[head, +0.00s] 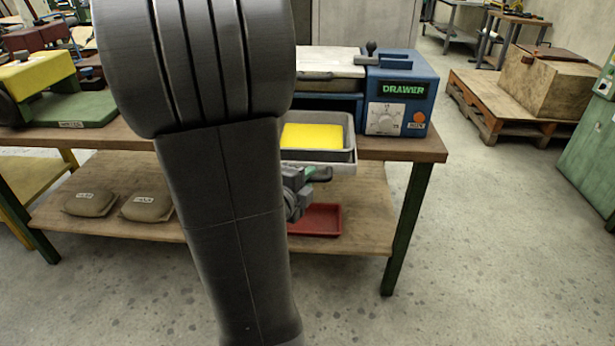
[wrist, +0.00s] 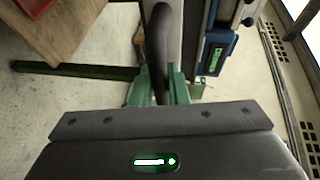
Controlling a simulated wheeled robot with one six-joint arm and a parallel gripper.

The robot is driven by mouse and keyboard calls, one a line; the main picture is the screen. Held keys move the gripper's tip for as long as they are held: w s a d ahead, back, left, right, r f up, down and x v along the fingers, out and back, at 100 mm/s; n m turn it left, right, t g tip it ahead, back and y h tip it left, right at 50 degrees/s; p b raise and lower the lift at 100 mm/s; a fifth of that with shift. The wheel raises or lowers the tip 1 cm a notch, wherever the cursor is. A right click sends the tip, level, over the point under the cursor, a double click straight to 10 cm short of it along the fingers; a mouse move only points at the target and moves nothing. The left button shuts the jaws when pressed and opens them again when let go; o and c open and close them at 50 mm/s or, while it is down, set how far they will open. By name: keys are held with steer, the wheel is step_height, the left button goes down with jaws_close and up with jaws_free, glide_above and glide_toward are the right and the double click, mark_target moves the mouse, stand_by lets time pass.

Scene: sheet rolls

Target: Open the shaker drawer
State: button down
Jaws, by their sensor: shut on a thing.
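The shaker (head: 403,88) is a blue machine with a green-lit DRAWER label, a dial and an orange button, on the bench in the head view. Its grey drawer (head: 350,156) stands out from the front of the machine, with a flat yellow sheet (head: 312,137) inside. My gripper (head: 312,177) is below the drawer's front, partly hidden by my arm. In the wrist view, the green fingers of my gripper (wrist: 160,88) are shut around the dark drawer handle (wrist: 160,45). The shaker's blue side (wrist: 216,55) also shows there.
The wooden bench (head: 428,150) has a lower shelf with a red tray (head: 318,219) and two sandbags (head: 147,207). A yellow-and-green machine (head: 75,105) stands at left. A crate on a pallet (head: 500,105) is at right. The floor in front is clear.

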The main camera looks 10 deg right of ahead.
steer(key=c, duration=1.4)
jaws_free()
steer(key=p+v, duration=0.2)
steer(key=v, duration=1.2)
steer(key=shift+w, duration=0.1)
steer(key=shift+b+x, duration=0.9)
steer(key=shift+x, duration=5.65)
